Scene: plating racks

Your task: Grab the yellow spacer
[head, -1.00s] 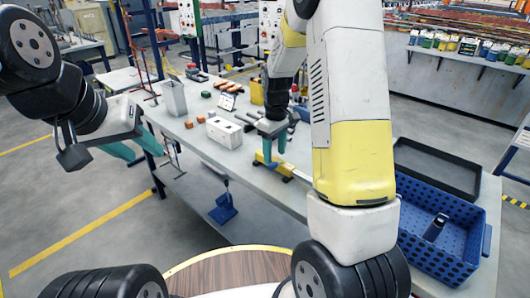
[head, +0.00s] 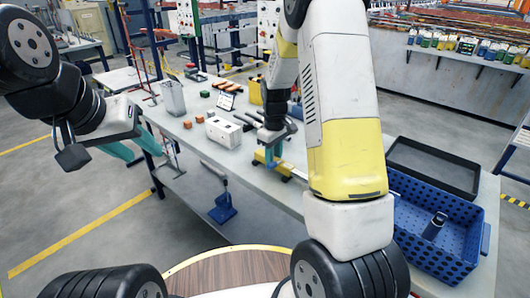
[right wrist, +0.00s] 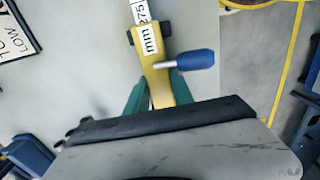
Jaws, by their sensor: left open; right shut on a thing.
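The yellow spacer (right wrist: 155,72) lies on the grey table, with a white "mm" label and a blue-handled knob at its side in the right wrist view. In the head view its yellow end (head: 259,157) shows near the table's front edge, partly covered by my right gripper (head: 270,156). The right gripper's teal fingers (right wrist: 156,92) are closed on the spacer's sides in the right wrist view. I cannot tell whether the spacer is off the table. My left gripper (head: 132,150) is open and empty at the left, out beyond the table's left end.
A white block with holes (head: 224,131), small orange blocks (head: 193,122) and a grey upright bin (head: 173,97) stand left of my right gripper. A blue perforated crate (head: 440,228) and a black tray (head: 432,164) are at the right. A blue object (head: 222,209) is below the table edge.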

